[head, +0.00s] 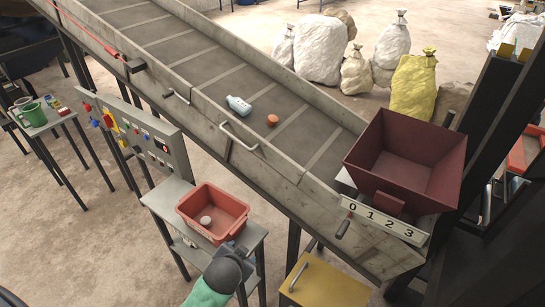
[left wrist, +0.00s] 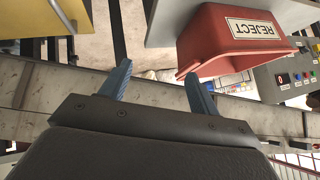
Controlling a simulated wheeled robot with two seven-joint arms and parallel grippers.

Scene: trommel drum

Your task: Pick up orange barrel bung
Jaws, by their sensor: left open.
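The orange barrel bung (head: 272,120) lies on the inclined conveyor belt in the head view, just right of a pale bottle (head: 239,104). The left wrist view does not show the bung. My left gripper (head: 236,248) is low in the head view, in front of the red bin and well away from the bung. In the left wrist view its two blue fingers (left wrist: 160,85) are spread apart with nothing between them. My right gripper is in neither view.
The red bin (head: 215,230) on a small grey stand holds a pale round item; its REJECT label shows in the left wrist view (left wrist: 257,28). The conveyor's side wall (head: 210,117) stands between my gripper and the belt. A maroon hopper (head: 437,168) is at the lower belt end.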

